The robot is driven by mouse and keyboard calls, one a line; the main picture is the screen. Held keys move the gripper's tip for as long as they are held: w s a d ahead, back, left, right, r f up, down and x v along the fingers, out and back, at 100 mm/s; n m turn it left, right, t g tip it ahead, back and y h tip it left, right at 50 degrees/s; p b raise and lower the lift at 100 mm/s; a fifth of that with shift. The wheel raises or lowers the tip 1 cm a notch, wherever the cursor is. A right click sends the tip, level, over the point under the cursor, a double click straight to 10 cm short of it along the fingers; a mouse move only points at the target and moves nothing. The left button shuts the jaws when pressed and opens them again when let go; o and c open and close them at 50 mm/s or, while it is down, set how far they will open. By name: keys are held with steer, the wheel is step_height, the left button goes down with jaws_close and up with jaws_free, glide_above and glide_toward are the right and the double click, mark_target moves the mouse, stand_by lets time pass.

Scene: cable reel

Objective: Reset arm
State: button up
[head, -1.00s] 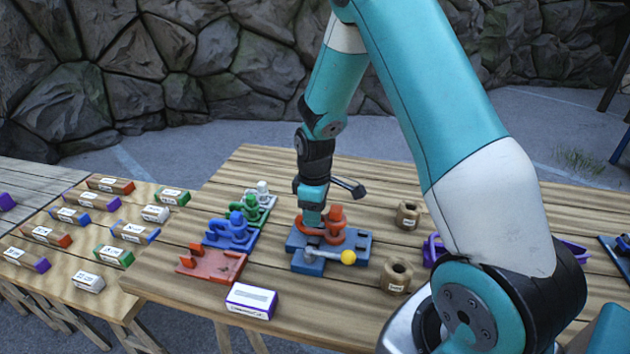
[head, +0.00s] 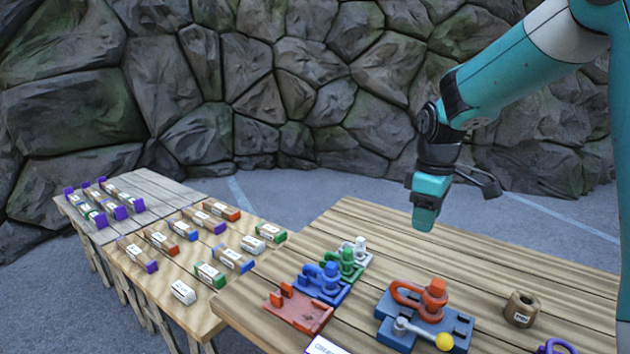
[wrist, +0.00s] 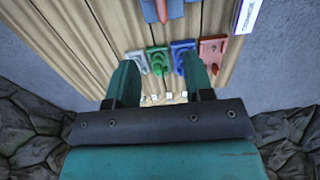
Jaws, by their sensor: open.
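My gripper (head: 425,218) hangs in the air above the back of the main wooden table, pointing down. In the wrist view my gripper (wrist: 160,82) shows two teal fingers spread apart with nothing between them. Below and nearer the front is the blue reel fixture (head: 457,326), with an orange shackle-like piece (head: 420,293) on it and a lever ending in a yellow ball (head: 444,342). My gripper is clear of this fixture.
Red (head: 298,310), blue (head: 322,285) and green (head: 343,264) holders line the table's left side. A brown spool (head: 521,309) stands at right, with a purple piece (head: 557,347) in front. Small labelled boxes (head: 210,275) lie on the left table. A stone wall (head: 300,90) stands behind.

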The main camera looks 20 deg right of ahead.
steer(key=s+a+r+y, duration=0.2)
steer(key=s+a, duration=0.9)
steer(key=s+a+r+y, duration=0.2)
steer(key=s+a, duration=0.9)
steer(key=shift+s+m, duration=0.2)
steer(key=shift+m, duration=0.1)
